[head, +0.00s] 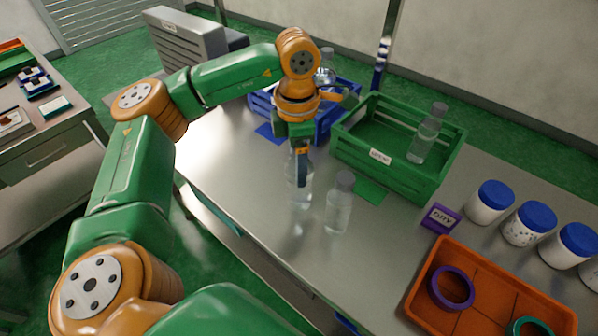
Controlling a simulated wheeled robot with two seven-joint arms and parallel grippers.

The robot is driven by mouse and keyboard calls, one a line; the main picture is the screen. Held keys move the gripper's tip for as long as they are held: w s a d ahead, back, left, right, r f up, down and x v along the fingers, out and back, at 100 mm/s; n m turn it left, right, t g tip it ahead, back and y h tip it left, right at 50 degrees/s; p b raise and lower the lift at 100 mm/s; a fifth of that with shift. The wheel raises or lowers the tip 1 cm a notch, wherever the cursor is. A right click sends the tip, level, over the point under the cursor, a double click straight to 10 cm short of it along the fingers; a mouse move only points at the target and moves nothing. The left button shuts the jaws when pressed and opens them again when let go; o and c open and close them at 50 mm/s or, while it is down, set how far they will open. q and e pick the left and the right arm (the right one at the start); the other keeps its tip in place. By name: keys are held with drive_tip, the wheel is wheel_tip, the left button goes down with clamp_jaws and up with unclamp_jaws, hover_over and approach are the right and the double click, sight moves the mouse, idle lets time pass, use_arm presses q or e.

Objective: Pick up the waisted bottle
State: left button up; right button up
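A clear bottle (299,193) stands upright on the steel table, directly below my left gripper (301,168). The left gripper points down at it, and its fingers overlap the bottle's top in the picture. The fingers are seen nearly edge-on, so I cannot tell whether they are open, or touch the bottle. From this view I cannot be sure which of the two is the waisted bottle. My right gripper is not in view.
A green crate (443,176) holds a clear bottle (425,137). A blue crate (346,122) behind my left wrist also holds a bottle. An orange tray (424,312) with rings, a purple labelled block (440,219) and several blue-lidded jars (489,205) are at right. The table's front edge is clear.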

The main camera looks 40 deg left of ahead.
use_arm(q)
clamp_jaws()
